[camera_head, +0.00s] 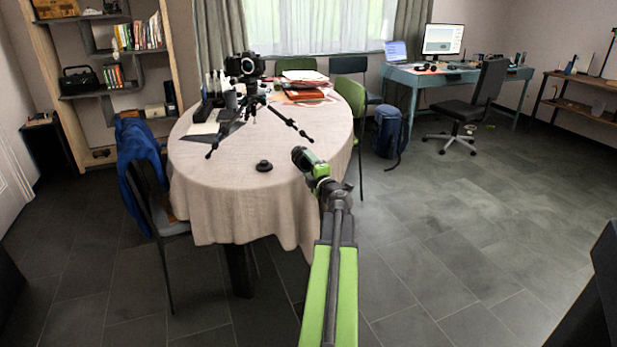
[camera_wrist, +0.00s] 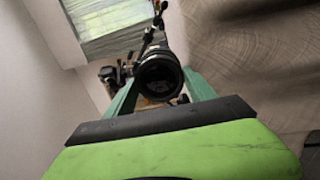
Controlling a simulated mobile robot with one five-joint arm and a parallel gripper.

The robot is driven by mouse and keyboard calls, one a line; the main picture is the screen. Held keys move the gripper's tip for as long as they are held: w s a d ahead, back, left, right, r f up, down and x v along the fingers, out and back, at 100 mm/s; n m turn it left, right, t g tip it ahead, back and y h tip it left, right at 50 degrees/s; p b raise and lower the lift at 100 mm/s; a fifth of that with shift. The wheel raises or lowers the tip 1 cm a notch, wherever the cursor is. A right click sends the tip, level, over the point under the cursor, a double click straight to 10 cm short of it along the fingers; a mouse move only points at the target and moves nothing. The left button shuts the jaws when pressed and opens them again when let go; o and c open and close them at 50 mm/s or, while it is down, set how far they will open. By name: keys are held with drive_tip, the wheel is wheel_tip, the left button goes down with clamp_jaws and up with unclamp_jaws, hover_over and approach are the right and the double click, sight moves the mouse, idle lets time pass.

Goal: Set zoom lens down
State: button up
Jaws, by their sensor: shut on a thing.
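The black zoom lens (camera_head: 302,157) is held in my gripper (camera_head: 314,172), in front of the right part of the cloth-covered table (camera_head: 230,205) in the head view. In the wrist view the lens (camera_wrist: 160,76) sits between the two green fingers, its round glass end facing the camera. My gripper is shut on it. The tablecloth (camera_wrist: 255,60) fills the right of the wrist view, apart from the lens. The exact height of the lens above the cloth cannot be told.
A camera (camera_head: 245,67) on a small tripod (camera_head: 254,102) stands on the table, its legs spread wide. A small black round thing (camera_head: 264,166) lies near the front. Papers and books (camera_head: 305,90) are at the back. Bare cloth shows around the front. A chair with a blue jacket (camera_head: 140,165) stands left.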

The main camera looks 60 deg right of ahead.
drive_tip(key=shift+a+f+b, duration=0.1)
drive_tip(key=shift+f+b, duration=0.35)
drive_tip(key=shift+f, duration=0.55)
drive_tip(key=shift+s+f, duration=0.1)
drive_tip(key=shift+s, duration=0.05)
drive_tip(key=c, duration=0.3)
drive_tip(key=o, duration=1.3)
drive_tip(key=shift+o, duration=1.2)
drive_tip(key=shift+f, duration=0.2)
drive_tip(key=shift+o, duration=1.2)
drive_tip(key=shift+r, duration=0.1)
